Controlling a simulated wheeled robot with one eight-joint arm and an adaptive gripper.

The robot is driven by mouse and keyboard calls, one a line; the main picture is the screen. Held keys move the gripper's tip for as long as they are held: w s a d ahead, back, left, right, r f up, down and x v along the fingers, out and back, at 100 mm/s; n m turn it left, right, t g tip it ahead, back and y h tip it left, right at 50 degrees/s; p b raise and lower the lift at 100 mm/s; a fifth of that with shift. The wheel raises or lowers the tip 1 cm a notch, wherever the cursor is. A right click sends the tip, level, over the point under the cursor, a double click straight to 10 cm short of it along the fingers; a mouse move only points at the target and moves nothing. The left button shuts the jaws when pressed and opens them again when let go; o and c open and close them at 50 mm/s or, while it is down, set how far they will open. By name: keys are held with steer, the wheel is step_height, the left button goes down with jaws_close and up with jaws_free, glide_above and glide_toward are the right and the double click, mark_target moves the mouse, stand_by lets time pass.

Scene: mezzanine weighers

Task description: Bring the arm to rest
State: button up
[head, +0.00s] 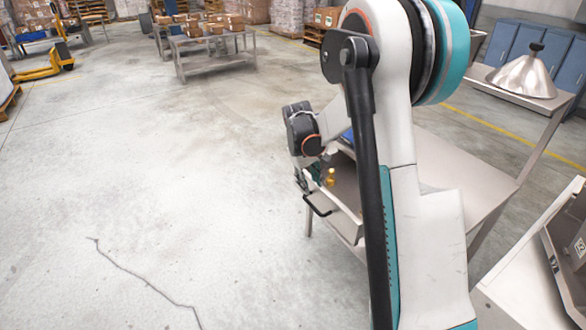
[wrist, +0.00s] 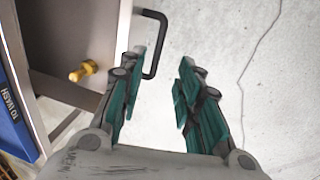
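My gripper (wrist: 157,80) is open, with nothing between its two teal fingers. In the wrist view, bare concrete floor shows through the gap. In the head view, my arm is raised in front of the steel table, bent at a large teal-ringed joint. Its wrist hangs beyond the table's left side, and the arm hides part of the table. The fingers are small and partly hidden there. A black handle (wrist: 154,42) on a grey drawer-like front is close to the left finger; I cannot tell whether they touch.
A small yellow piece (head: 331,177) is at the grey drawer or tray, left of my fingers in the wrist view (wrist: 83,71). The steel table (head: 455,165) stands right of my arm. A metal cone (head: 523,76) sits behind. The floor at left is clear.

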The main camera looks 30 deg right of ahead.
steer(key=s+a+r+t, duration=0.4)
steer(key=s+a+r, duration=0.75)
steer(key=r, duration=0.35)
steer(key=s+a+t+y, duration=0.1)
steer(key=s+a, duration=0.3)
steer(key=s, duration=0.3)
steer(key=s+a+r+t+y, duration=0.1)
steer(key=s+a, duration=0.3)
steer(key=s, duration=0.4)
steer(key=shift+a+r+m+t, duration=0.25)
steer(key=shift+m+t, duration=0.15)
steer(key=shift+t, duration=0.1)
